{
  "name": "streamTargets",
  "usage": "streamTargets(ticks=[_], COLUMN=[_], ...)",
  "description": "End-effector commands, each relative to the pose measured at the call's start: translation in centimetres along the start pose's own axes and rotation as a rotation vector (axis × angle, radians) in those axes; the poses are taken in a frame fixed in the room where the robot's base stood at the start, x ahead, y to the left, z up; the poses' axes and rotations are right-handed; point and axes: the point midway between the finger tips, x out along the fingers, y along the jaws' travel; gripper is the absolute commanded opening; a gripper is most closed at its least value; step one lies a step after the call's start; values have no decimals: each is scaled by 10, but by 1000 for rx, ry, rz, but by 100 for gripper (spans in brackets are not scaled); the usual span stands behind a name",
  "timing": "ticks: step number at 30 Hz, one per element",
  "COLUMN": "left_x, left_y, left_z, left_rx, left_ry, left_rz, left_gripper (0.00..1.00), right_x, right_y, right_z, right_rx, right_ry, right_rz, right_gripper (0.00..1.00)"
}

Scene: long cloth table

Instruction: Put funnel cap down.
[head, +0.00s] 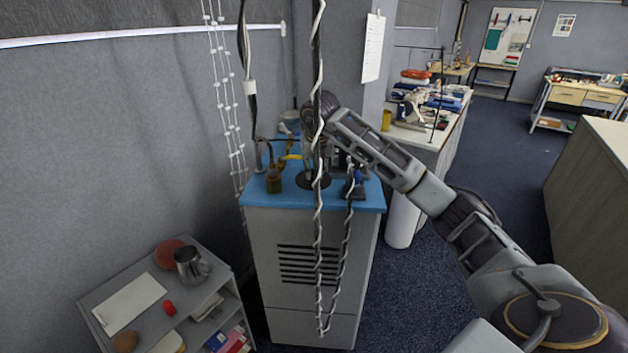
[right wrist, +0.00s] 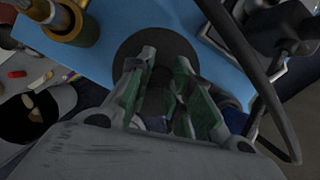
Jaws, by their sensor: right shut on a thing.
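The funnel cap appears to be the dark round disc (right wrist: 132,48) in the right wrist view, seen over the blue top. It also shows in the head view as a dark round shape (head: 304,181), partly hidden by hanging cables. My right gripper (right wrist: 165,60) points down at it, with its green-padded fingers close together around its dark middle. In the head view my right gripper (head: 313,158) is above the blue cabinet top (head: 285,197). I cannot tell whether the disc touches the top. My left gripper is out of view.
A brass-coloured pot (head: 274,183) stands left of the disc, and a dark device with a blue part (head: 355,185) stands to its right. Twisted cables (head: 319,215) hang in front. A grey shelf unit with a metal pitcher (head: 190,265) stands lower left.

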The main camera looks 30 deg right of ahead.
Motion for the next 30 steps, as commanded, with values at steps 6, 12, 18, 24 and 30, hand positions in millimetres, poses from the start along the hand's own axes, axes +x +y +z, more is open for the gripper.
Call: streamTargets(ticks=[6,12,18,24,30], left_x=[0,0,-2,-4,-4], left_y=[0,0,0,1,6], left_z=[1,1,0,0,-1], left_rx=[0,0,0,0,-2], left_ry=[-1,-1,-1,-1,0], left_rz=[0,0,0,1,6], left_gripper=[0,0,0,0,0], right_x=[0,4,19,35,38], right_y=[0,0,0,0,0], right_z=[0,-2,-9,-15,-16], right_rx=[0,0,-1,0,0], right_ry=[-1,0,2,1,-1], right_rz=[0,0,-1,0,0], right_gripper=[0,0,0,0,0])
